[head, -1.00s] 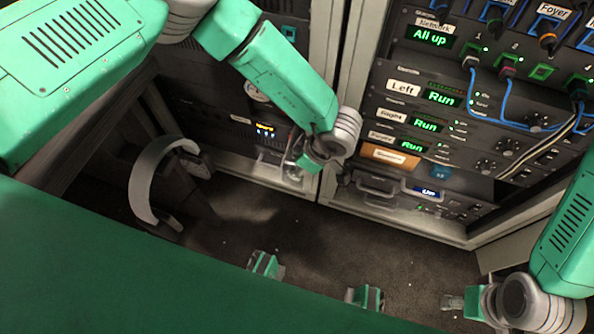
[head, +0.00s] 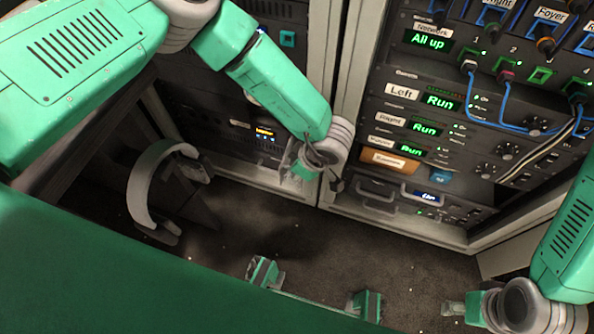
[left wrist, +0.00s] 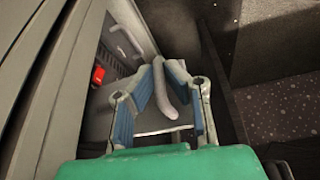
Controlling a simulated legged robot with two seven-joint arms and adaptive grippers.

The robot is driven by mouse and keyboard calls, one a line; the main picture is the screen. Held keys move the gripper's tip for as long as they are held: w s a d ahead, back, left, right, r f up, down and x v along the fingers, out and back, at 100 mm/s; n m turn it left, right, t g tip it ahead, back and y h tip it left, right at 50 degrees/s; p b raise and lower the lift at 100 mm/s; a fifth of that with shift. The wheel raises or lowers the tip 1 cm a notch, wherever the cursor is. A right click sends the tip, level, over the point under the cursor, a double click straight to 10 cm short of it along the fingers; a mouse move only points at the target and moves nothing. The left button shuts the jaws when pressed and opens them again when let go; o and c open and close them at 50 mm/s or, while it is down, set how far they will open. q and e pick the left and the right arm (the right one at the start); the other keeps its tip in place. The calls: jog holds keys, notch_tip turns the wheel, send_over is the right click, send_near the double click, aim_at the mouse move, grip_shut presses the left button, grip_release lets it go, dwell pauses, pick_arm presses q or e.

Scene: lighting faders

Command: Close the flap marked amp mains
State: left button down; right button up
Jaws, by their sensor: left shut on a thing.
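My left gripper (head: 293,178) is low in front of the left rack, near the post between the two racks. In the left wrist view its blue-padded fingers (left wrist: 167,100) are around a pale grey bent handle (left wrist: 172,92), and it is shut on that. A light grey panel (left wrist: 128,38) and a red switch (left wrist: 98,75) show just behind and left of the fingers. I cannot read any amp mains marking, and the arm hides part of that area in the head view. My right gripper (head: 453,308) is at the lower right, away from the racks; its finger opening is unclear.
The right rack holds amplifiers with green Run displays (head: 440,102) and blue cables (head: 505,112). Below are a drawer handle (head: 377,196) and a wooden label block (head: 390,160). A curved grey bar (head: 140,195) stands at left. The dark floor (head: 300,235) between is clear.

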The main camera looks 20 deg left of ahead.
pick_arm(q)
jog(key=shift+s+a+r+m+p, duration=0.1)
jog(key=shift+a+m+p, duration=0.15)
jog(key=shift+a+p, duration=0.1)
jog(key=shift+s+a+r+m+p, duration=0.1)
jog(key=shift+a+m+p, duration=0.15)
jog(key=shift+a+p, duration=0.1)
jog(key=w+a+m+t+h+p, duration=0.25)
jog(key=a+m+p, duration=0.25)
jog(key=a+m, duration=0.4)
jog(key=w+a+m+t+h+b, duration=0.1)
jog(key=w+a+m+h+b, duration=0.1)
jog(key=w+a+m, duration=0.5)
jog(key=shift+w+a+f+b, duration=0.2)
jog(key=shift+w+a+b, duration=0.1)
jog(key=shift+w, duration=1.1)
jog(key=shift+w+h, duration=0.1)
jog(key=shift+h, duration=0.15)
jog(key=c, duration=1.6)
grip_release()
jog(key=shift+c, duration=0.2)
